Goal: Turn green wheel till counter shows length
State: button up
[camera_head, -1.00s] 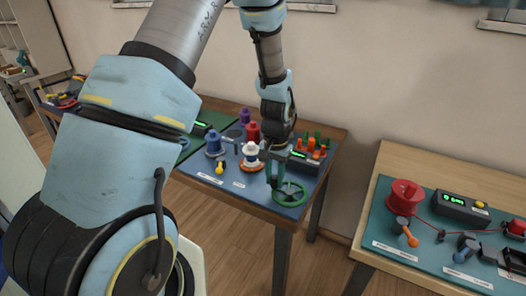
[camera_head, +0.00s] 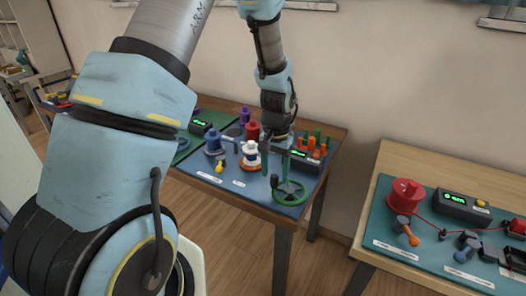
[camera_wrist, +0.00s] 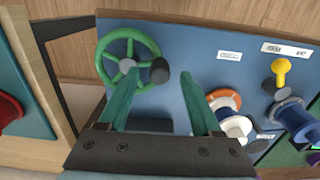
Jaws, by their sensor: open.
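The green wheel (camera_head: 291,203) lies at the front right corner of the blue board. It also shows at the upper left of the wrist view (camera_wrist: 112,45). Its dark crank knob (camera_wrist: 160,71) stands at the rim. My gripper (camera_head: 275,174) is open above the wheel's edge, green fingers pointing down. In the wrist view the fingertips (camera_wrist: 160,77) lie on either side of the knob, with gaps showing. I cannot tell whether they reach down to its height. The counter (camera_head: 306,160) is a black box with a small lit green display, too small to read.
A white spool (camera_head: 250,149), a blue spool (camera_head: 213,143) and a red spool (camera_head: 252,130) stand left of my gripper. Orange and green pegs (camera_head: 314,143) stand behind the counter. Another table (camera_head: 372,217) is at the right, beyond a floor gap.

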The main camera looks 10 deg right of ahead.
notch_tip(320, 180, up, 8)
jog(key=shift+r+b, duration=0.1)
jog(key=shift+b, duration=0.85)
jog(key=shift+a+r, duration=0.15)
jog(key=shift+r, duration=0.15)
jog(key=s+a+r+n, duration=0.1)
jog(key=a+n, duration=0.1)
jog(key=a, duration=0.6)
jog(key=s+a+r+n+t, duration=0.1)
jog(key=s+a+n, duration=0.1)
jog(key=a, duration=0.6)
jog(key=s+a+r+n, duration=0.1)
jog(key=s+a+n, duration=0.1)
jog(key=a, duration=0.6)
jog(key=shift+a+r+n+t, duration=0.2)
jog(key=shift+r+n+t, duration=0.1)
jog(key=shift+n, duration=0.4)
